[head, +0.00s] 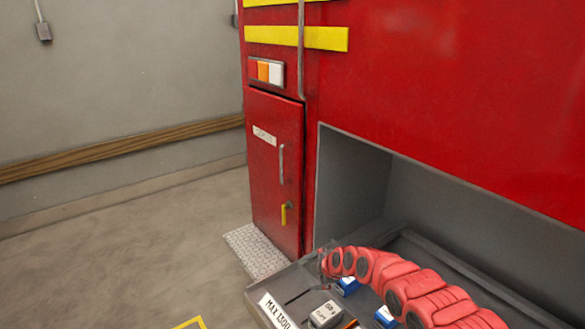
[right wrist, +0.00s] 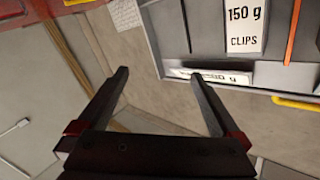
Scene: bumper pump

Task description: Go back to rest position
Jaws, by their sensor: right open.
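My right gripper (right wrist: 160,76) shows in the right wrist view, with two dark fingers spread wide apart. Nothing is between them, and bare floor shows through the gap. The fingers point towards the near edge of a grey tray (right wrist: 168,50), which also shows in the head view (head: 262,290). I cannot make out either gripper in the head view. My left gripper is in neither view.
A red cabinet (head: 460,90) with an open grey recess stands behind. Floor (head: 130,245) at left is mostly clear.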

